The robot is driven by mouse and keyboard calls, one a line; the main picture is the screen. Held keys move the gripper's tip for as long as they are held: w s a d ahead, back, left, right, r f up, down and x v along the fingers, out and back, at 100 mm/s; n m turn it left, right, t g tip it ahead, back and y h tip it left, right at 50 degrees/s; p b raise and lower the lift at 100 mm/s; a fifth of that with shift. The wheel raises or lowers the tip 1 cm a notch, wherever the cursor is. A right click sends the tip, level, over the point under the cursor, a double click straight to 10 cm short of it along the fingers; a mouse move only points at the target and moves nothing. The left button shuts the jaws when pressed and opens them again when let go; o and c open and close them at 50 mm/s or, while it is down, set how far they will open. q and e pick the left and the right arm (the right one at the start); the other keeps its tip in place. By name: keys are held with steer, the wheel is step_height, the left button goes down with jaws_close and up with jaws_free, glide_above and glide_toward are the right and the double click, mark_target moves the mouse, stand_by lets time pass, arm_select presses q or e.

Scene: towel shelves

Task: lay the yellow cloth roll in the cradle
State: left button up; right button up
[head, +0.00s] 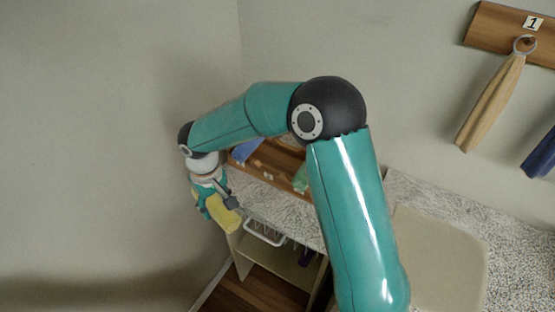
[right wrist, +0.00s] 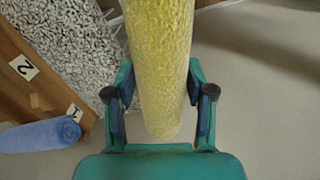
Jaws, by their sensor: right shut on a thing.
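The yellow cloth roll (head: 226,219) is held by my right gripper (head: 219,205), at the left end of the shelf unit. In the right wrist view the roll (right wrist: 160,55) stands lengthwise between the two fingers (right wrist: 160,97), which touch its sides; one rounded end shows. A low wooden rack (head: 282,158) with a small number label stands on the speckled top, partly behind my arm. It also shows in the right wrist view (right wrist: 38,97) with labels 1 and 2. I cannot tell which place is the cradle. My left gripper is out of view.
A blue roll (right wrist: 40,135) lies by the rack, and a green cloth (head: 302,178) shows beside my arm. Under the speckled top (head: 285,207) hang a white wire basket (head: 264,238) and a shelf. A tan cloth (head: 492,100) hangs from a wall ring at right.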

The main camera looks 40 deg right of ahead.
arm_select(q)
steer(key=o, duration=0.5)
arm_select(e)
steer(key=shift+w+d+r+n, duration=0.2)
steer(key=shift+d+r+n, duration=0.1)
steer(key=shift+d, duration=0.2)
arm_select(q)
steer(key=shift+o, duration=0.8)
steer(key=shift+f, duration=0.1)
arm_select(e)
steer(key=w+d+r+n, duration=0.5)
steer(key=d+r+n, duration=0.4)
steer(key=d, duration=0.2)
steer(key=s+d+r+n+b, duration=0.1)
steer(key=s+d+r+n, duration=0.2)
steer(key=d+r+n, duration=0.85)
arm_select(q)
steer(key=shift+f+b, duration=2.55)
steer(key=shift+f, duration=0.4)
arm_select(e)
steer(key=shift+s+d+f, duration=0.1)
steer(key=shift+d+f, duration=0.05)
steer(key=shift+f, duration=3.2)
steer(key=shift+s+d+f, duration=0.1)
steer(key=shift+f, duration=3.3)
steer(key=shift+s+d+f, duration=0.1)
steer(key=shift+d+f, duration=0.05)
steer(key=shift+f, duration=3.2)
